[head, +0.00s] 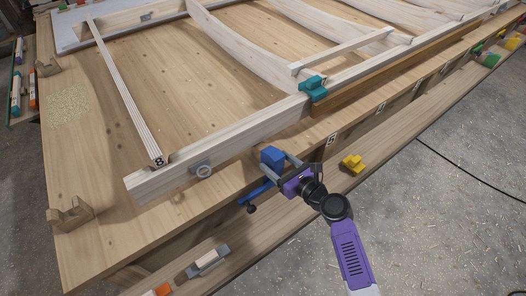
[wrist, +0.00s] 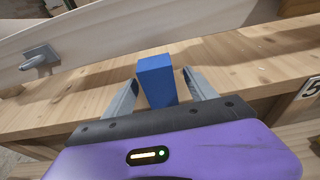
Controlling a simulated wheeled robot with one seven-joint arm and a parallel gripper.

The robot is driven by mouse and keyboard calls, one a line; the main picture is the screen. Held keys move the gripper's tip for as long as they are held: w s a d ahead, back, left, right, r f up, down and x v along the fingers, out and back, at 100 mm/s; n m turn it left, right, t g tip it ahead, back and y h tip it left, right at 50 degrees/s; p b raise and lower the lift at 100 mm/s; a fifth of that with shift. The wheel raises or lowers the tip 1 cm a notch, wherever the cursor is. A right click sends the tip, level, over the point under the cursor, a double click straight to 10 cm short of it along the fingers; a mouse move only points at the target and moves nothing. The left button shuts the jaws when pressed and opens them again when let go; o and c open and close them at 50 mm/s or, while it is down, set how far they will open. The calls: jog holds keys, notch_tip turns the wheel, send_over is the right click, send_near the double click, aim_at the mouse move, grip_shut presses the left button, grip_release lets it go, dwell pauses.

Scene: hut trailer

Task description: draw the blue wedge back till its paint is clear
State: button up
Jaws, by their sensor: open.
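The blue wedge (head: 272,157) sits at the front edge of the wooden bench, close to the pale frame rail (head: 225,150). In the wrist view the blue wedge (wrist: 156,80) stands between the two grey fingers, with a visible gap on each side. My gripper (head: 281,163) is open around the wedge, its purple body on the near side. The fingertips also show in the wrist view (wrist: 159,80). The wedge's far side, and whether it touches the rail, I cannot tell. No separate paint mark is clear on the wedge or the bench.
A teal clamp block (head: 313,86) sits on the rail to the right. A yellow piece (head: 352,164) lies on the lower ledge. A blue handled tool (head: 256,193) is just below my gripper.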

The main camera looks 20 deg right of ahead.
jog(key=shift+r+p+v, duration=0.2)
jog(key=shift+p+v, duration=0.4)
jog(key=shift+v, duration=0.5)
jog(key=shift+r+p+v, duration=0.2)
jog(key=shift+p+v, duration=0.35)
jog(key=shift+v, duration=0.6)
jog(key=shift+r+p+v, duration=0.15)
jog(key=shift+p+v, duration=0.45)
jog(key=shift+v, duration=0.5)
jog(key=shift+w, duration=0.15)
jog(key=shift+d+n, duration=0.2)
jog(key=shift+n, duration=0.3)
jog(key=s+d+r+n+t+h, duration=0.1)
jog(key=s+d+r+n+h, duration=0.15)
jog(key=s+n, duration=0.35)
jog(key=s+d+r+n+h, duration=0.2)
jog(key=s+n+h, duration=0.1)
jog(key=n, duration=0.5)
jog(key=s+a+r+n, duration=0.2)
jog(key=s+r+n, duration=0.2)
jog(key=s, duration=0.5)
jog(key=s+a+r+n, duration=0.2)
jog(key=s+r+n, duration=0.2)
jog(key=s+n, duration=0.3)
jog(key=s+a+r+n, duration=0.3)
jog(key=s+n, duration=0.3)
jog(key=s, duration=0.6)
jog(key=shift+s+r+g+y, duration=0.3)
jog(key=shift+s+r+y, duration=0.15)
jog(key=shift+r, duration=0.1)
